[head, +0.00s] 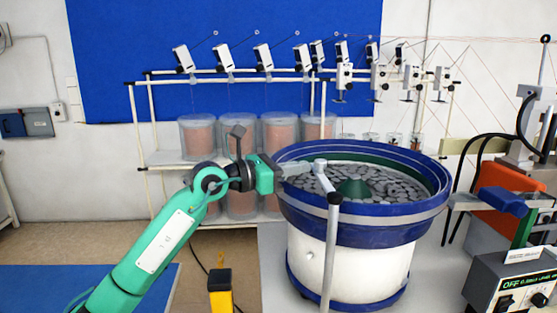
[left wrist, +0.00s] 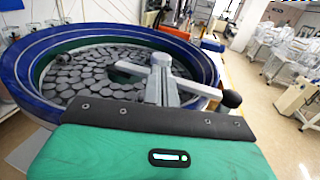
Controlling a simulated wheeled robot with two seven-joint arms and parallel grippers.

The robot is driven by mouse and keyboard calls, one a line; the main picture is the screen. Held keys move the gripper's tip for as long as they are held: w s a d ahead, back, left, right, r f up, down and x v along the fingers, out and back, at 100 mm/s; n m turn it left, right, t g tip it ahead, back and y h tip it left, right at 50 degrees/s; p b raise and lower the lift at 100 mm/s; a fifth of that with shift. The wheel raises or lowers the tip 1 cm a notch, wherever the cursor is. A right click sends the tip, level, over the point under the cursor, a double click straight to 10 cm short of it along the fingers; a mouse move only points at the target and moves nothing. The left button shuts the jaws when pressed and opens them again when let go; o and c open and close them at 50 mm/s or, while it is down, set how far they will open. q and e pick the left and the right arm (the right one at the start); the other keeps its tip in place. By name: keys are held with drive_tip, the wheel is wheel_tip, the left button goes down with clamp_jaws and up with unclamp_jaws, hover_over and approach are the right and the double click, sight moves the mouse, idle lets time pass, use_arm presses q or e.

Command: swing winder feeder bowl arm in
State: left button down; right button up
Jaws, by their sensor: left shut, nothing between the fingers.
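The feeder bowl (head: 365,235) has a blue rim and a white base, and holds many grey discs around a green cone. The grey bowl arm (head: 327,183) ends in a dark knob (head: 334,198) above a grey post (head: 329,255) at the bowl's front. In the left wrist view, the bowl arm (left wrist: 195,86) runs out to a black knob (left wrist: 231,98) on the right. My left gripper (head: 305,167) is shut and empty over the bowl's left side, its tips close to the bowl arm. Whether they touch it is unclear. My right gripper is not in view.
A control box (head: 515,283) stands at the lower right, near a machine with an orange part (head: 497,180). A yellow post (head: 220,290) stands at the lower middle. A rack with bobbin containers (head: 198,137) is behind the bowl.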

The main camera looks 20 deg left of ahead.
sight(316, 165)
use_arm(q)
drive_tip(key=shift+w+d, duration=0.3)
drive_tip(key=shift+d, duration=0.1)
drive_tip(key=shift+w+d+f, duration=0.1)
drive_tip(key=shift+w+d, duration=0.05)
drive_tip(key=b+x, duration=0.2)
drive_tip(key=x, duration=0.1)
drive_tip(key=shift+w+d, duration=0.2)
drive_tip(key=shift+d, duration=0.05)
drive_tip(key=shift+s+a, duration=0.15)
